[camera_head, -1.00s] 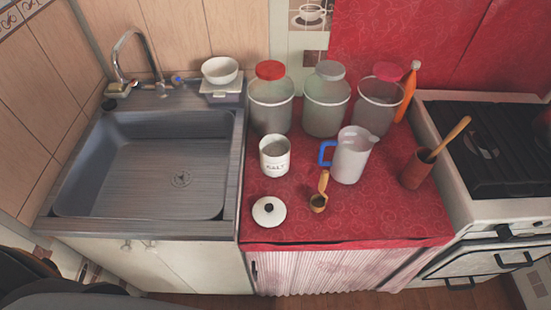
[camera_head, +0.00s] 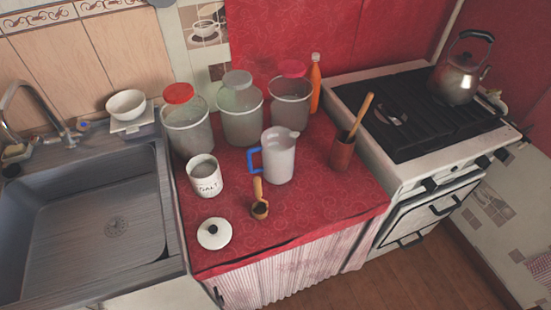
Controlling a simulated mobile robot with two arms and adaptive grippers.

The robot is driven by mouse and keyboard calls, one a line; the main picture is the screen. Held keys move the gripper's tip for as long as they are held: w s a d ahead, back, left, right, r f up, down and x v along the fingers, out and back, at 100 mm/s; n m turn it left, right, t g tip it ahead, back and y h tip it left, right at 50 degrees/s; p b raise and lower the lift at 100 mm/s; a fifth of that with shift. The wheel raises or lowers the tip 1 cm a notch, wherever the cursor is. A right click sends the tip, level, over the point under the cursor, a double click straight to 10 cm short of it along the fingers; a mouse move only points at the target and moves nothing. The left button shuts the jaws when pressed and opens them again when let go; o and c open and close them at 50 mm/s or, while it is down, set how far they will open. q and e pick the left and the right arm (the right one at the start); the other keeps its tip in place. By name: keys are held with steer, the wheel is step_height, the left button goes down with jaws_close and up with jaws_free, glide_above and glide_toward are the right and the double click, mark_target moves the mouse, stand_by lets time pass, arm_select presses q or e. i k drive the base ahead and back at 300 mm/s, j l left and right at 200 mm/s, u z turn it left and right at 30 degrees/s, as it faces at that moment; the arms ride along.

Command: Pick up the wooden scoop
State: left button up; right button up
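The wooden scoop (camera_head: 259,206) lies on the red oilcloth counter (camera_head: 310,214), its handle pointing toward the back and its dark bowl toward the front. It is between the white salt jar (camera_head: 206,180) and the white pitcher (camera_head: 279,160) with a blue handle, a little in front of both. The jar has no lid on it, and a white lid with a dark knob (camera_head: 214,233) lies in front of it. Neither of my grippers shows in the head view.
Large jars with red (camera_head: 187,122), grey (camera_head: 240,110) and pink (camera_head: 290,104) lids stand behind, beside an orange bottle (camera_head: 315,84). A brown holder (camera_head: 342,153) with a wooden utensil stands at right. The sink (camera_head: 92,222) is left, the stove (camera_head: 410,120) with a kettle (camera_head: 460,78) right. The counter's front right is clear.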

mark_target(259, 208)
steer(key=k+j+z, duration=0.15)
steer(key=j+z, duration=0.25)
steer(key=k+j+z, duration=0.2)
steer(key=j+z, duration=0.2)
steer(key=k+j+z, duration=0.4)
steer(key=i, duration=0.1)
